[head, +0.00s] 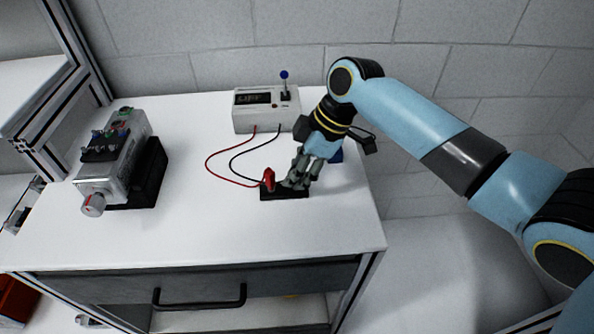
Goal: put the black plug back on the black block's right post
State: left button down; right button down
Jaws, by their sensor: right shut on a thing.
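The black block (270,194) lies flat on the white table near its right side. A red plug (268,178) stands on the block's left part, with a red wire running to it. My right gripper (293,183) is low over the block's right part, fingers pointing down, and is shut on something. A black wire (237,165) runs from the grey meter to the gripper's fingers, so the thing held appears to be the black plug. The plug itself and the right post are hidden by the fingers. I cannot tell whether the plug touches the post. My left gripper is not in view.
A grey meter box (265,118) with a display and a blue-topped lever stands at the back. A metal servo unit (118,165) on a black base stands at the left. The table's front middle (200,230) is clear.

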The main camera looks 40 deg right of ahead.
jog(key=shift+p, duration=0.3)
jog(key=shift+f, duration=0.15)
dwell(0.5)
jog(key=c, duration=1.2)
grip_release()
